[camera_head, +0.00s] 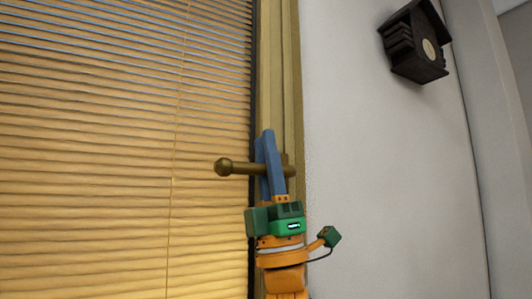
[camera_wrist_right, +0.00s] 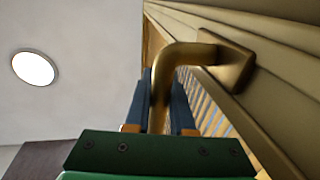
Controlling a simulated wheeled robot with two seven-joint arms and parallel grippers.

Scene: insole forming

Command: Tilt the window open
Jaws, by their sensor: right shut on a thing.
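The brass window handle (camera_head: 242,169) lies horizontal in the head view, its rounded end pointing left over the blind. It is mounted on the tan window frame (camera_head: 283,70). My right gripper (camera_head: 268,150) comes up from below, and its blue fingers are shut on the handle. In the right wrist view the bent handle (camera_wrist_right: 195,53) runs from its mount on the frame down between the two fingers of the gripper (camera_wrist_right: 160,98). The window frame looks closed against the wall side, though its edge is partly hidden by the gripper. My left gripper is not in view.
A slatted blind (camera_head: 110,150) covers the window area at left. A dark house-shaped wall piece (camera_head: 412,45) hangs at upper right on the plain wall (camera_head: 385,190). In the right wrist view a round ceiling lamp (camera_wrist_right: 33,68) shows. The space right of the gripper is free.

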